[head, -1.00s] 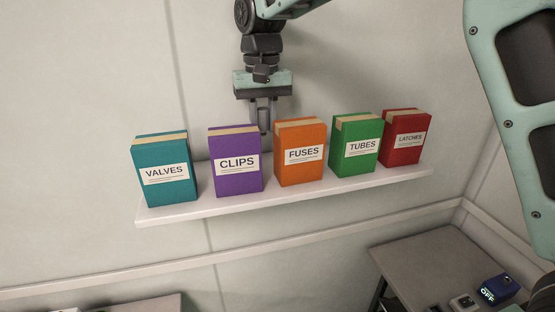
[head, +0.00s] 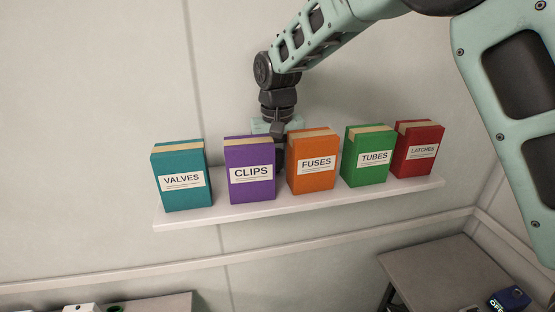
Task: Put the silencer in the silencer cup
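My gripper's mount (head: 275,126) is behind the shelf boxes, between the purple CLIPS box (head: 250,170) and the orange FUSES box (head: 312,162). My gripper's fingers are hidden behind these boxes, so I cannot see whether they are open or hold anything. I cannot make out a silencer or a silencer cup in the head view.
A white wall shelf (head: 300,202) also holds the teal VALVES box (head: 182,178), green TUBES box (head: 370,157) and red LATCHES box (head: 418,150). Below right is a grey table (head: 440,265) with a blue device (head: 508,298). Another table's edge (head: 165,302) shows below left.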

